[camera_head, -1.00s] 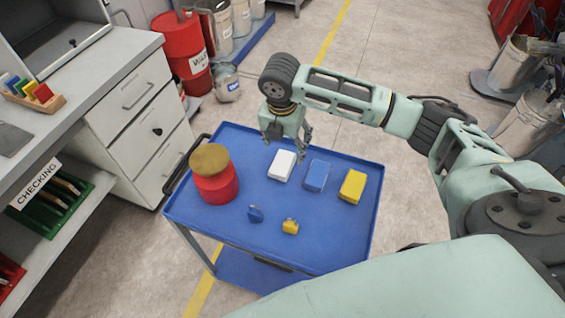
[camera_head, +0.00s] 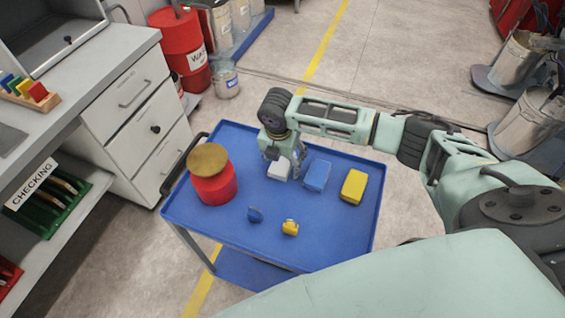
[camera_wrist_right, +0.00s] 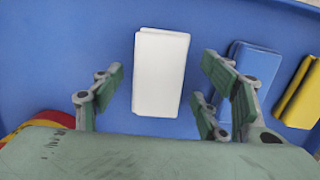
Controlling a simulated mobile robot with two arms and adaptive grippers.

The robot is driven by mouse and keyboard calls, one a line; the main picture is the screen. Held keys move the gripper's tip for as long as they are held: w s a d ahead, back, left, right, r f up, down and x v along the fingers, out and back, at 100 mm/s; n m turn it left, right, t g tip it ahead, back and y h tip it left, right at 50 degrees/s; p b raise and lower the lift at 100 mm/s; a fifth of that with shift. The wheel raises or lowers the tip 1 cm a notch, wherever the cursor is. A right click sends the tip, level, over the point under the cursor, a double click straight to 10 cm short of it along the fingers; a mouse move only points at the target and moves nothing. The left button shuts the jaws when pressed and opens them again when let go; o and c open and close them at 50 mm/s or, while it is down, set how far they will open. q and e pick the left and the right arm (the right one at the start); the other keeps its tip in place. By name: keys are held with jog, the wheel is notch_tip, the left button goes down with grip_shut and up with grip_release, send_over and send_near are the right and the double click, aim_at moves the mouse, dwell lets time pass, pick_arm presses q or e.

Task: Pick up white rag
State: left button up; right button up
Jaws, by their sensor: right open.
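The white rag (camera_head: 279,172) is a folded block lying on the blue cart top (camera_head: 262,258). In the right wrist view the white rag (camera_wrist_right: 160,72) lies between and ahead of the fingers, with blue tray showing on both sides of it. My right gripper (camera_head: 283,160) is just over the rag in the head view and hides its far part. In the right wrist view the right gripper (camera_wrist_right: 160,95) has its fingers spread wide apart and holds nothing. My left gripper is not in view.
A blue rag (camera_head: 317,175) and a yellow rag (camera_head: 354,186) lie to the right of the white one. A red can with a brass lid (camera_head: 212,180) stands at left. Small blue (camera_head: 255,214) and yellow (camera_head: 290,228) items lie in front.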

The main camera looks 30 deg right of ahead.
aim_at(283, 160)
jog(key=shift+c, duration=0.5)
jog(key=c, duration=1.1)
jog(key=shift+r, duration=0.1)
jog(key=shift+r, duration=0.4)
notch_tip(283, 160, up, 3)
jog(key=shift+w+f+b, duration=0.1)
jog(key=shift+f+b, duration=0.1)
jog(key=shift+b, duration=0.35)
jog(key=shift+w+d+r+b, duration=0.1)
jog(key=shift+d+r+b, duration=0.35)
jog(key=shift+d+r, duration=1.15)
jog(key=shift+w+d+r+b, duration=0.1)
jog(key=shift+d+r+b, duration=0.6)
jog(key=shift+d, duration=1.6)
jog(key=shift+w+d+r+b, duration=0.1)
jog(key=shift+d+r+b, duration=0.05)
jog(key=shift+d+r, duration=1.6)
jog(key=shift+d+f, duration=0.15)
jog(key=shift+f, duration=0.1)
